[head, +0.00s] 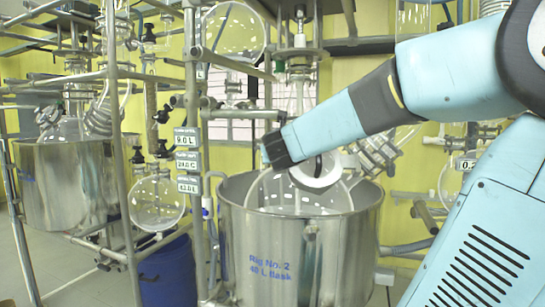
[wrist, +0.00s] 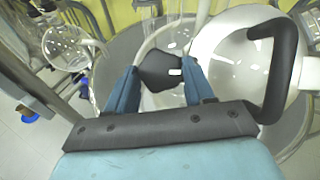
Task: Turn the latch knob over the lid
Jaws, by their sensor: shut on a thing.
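In the wrist view my gripper (wrist: 160,76) has its two blue fingers on either side of a dark knob (wrist: 158,68), and it is shut on it. The knob looks like the latch knob. A round white lid (wrist: 235,50) lies just to the right of the fingers in the wrist view. In the head view the white round part (head: 318,174) shows below the dark end of my arm, over the steel pot. My fingers and the knob are hidden there behind my arm.
The steel pot (head: 300,255) marked Rig No. 2 stands below. Metal rods (head: 193,100) and glassware (head: 235,32) crowd the left and back. A second pot (head: 65,185) and a blue bin (head: 167,272) are at left. A dark bent bar (wrist: 285,70) crosses the lid in the wrist view.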

